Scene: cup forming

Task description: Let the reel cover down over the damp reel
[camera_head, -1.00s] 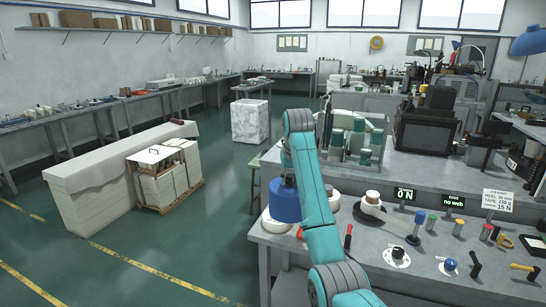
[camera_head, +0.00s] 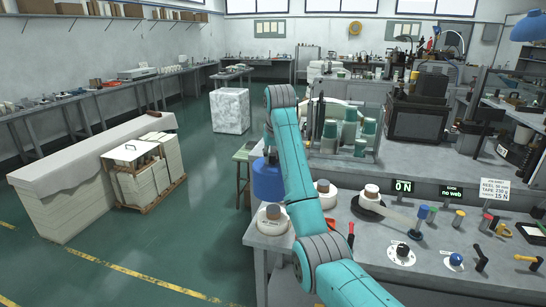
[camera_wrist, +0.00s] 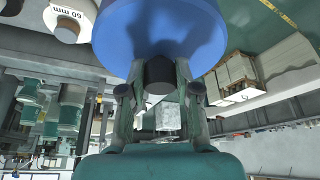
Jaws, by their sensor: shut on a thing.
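The blue reel cover (camera_head: 267,181) hangs behind a white reel with a brown hub (camera_head: 272,221) at the bench's left end. In the wrist view my gripper (camera_wrist: 159,82) is shut on the dark knob (camera_wrist: 158,71) of the cover (camera_wrist: 160,28). My arm hides the gripper's fingers in the head view. Another white reel (camera_head: 323,191) stands behind my arm. Part of a reel labelled 60 mm (camera_wrist: 67,22) shows in the wrist view. I cannot tell which reel is the damp one.
The bench (camera_head: 330,262) carries a third reel (camera_head: 371,199) with a tape arm, displays, knobs and several coloured pegs to the right. Green-topped containers (camera_head: 350,130) stand behind my arm. A stool (camera_head: 243,160) and open floor lie to the left.

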